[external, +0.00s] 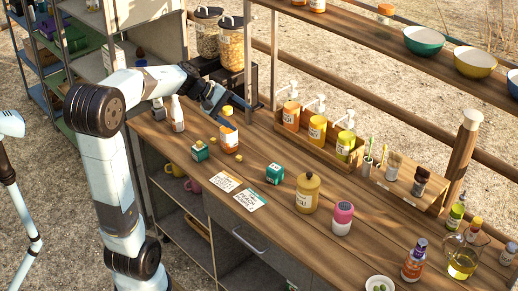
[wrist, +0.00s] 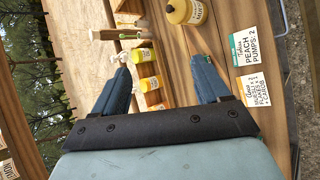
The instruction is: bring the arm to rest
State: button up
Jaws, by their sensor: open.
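My white arm with dark joints (external: 98,110) reaches over the left end of the wooden counter (external: 270,215). My gripper (external: 222,99) is above the back left of the counter, near two clear food dispensers. It also shows in the wrist view (wrist: 163,67), with its two blue fingers spread apart and nothing held between them. In the external view, an orange-and-white bottle (external: 228,138) stands just below and in front of the gripper. I cannot tell the exact gap between them.
Dispensers (external: 230,45) stand behind the gripper. Pump bottles sit in a wooden tray (external: 280,129) to its right. A bowl shelf (external: 360,40) hangs above.

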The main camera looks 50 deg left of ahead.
jog(key=s+d+f+m+y, duration=0.1)
jog(key=s+m, duration=0.3)
jog(key=s, duration=0.4)
jog(key=s+d+f+m+g+y, duration=0.1)
jog(key=s+d+m+y, duration=0.2)
jog(key=s, duration=0.5)
jog(key=s+d+f+m+y, duration=0.2)
jog(key=s+m, duration=0.4)
jog(key=s, duration=0.3)
jog(key=shift+d+m+g+y, duration=0.3)
jog(key=shift+d+m+y, duration=0.15)
jog(key=shift+d, duration=0.75)
